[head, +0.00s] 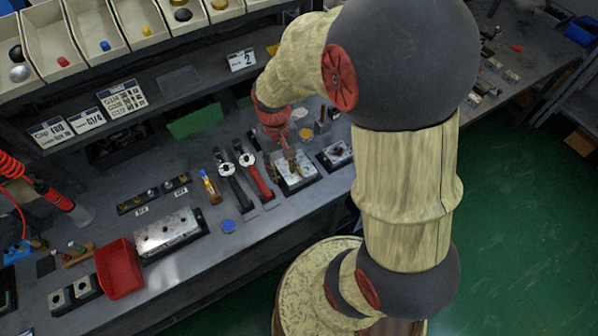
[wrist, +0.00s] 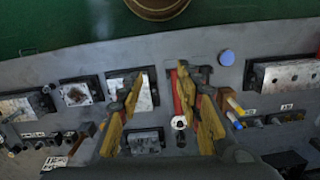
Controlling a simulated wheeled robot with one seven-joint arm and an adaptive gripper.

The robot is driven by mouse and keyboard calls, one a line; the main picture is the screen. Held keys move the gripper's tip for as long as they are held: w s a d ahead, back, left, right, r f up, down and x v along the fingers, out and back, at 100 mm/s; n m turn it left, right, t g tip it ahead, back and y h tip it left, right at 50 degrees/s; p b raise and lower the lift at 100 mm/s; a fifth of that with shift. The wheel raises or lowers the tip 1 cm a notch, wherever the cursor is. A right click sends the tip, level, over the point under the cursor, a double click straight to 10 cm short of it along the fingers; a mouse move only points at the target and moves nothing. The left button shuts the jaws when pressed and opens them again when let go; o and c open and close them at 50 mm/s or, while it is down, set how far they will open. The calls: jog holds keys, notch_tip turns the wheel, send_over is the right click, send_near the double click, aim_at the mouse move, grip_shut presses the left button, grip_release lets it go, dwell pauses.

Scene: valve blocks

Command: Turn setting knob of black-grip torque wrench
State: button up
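The black-grip torque wrench (head: 238,190) lies on the bench in the head view, with its round pale setting knob (head: 227,169) at the far end. The red-grip torque wrench (head: 262,182) lies just right of it. My gripper (head: 290,160) is right of both wrenches, above a metal valve block. In the wrist view my gripper (wrist: 163,85) has its two yellow fingers spread apart with nothing between them. The red wrench (wrist: 178,100) shows beside the right finger, which largely hides the black wrench.
Metal valve blocks (head: 296,172) stand right of the wrenches. A long metal block (head: 167,232) and a red bin (head: 119,268) are at left. Shelves with part bins (head: 97,30) overhang the back.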

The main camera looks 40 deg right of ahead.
jog(key=shift+s+d+r, duration=0.25)
jog(key=shift+s+r, duration=0.3)
jog(key=shift+s, duration=0.3)
jog(key=s+a+r+n+t+b, duration=0.2)
jog(key=s+a+r+t+b, duration=0.4)
jog(key=r, duration=0.5)
jog(key=s+a+b, duration=0.2)
jog(key=b, duration=0.1)
jog(key=shift+s+r, duration=0.25)
jog(key=shift+r, duration=0.05)
dwell(0.5)
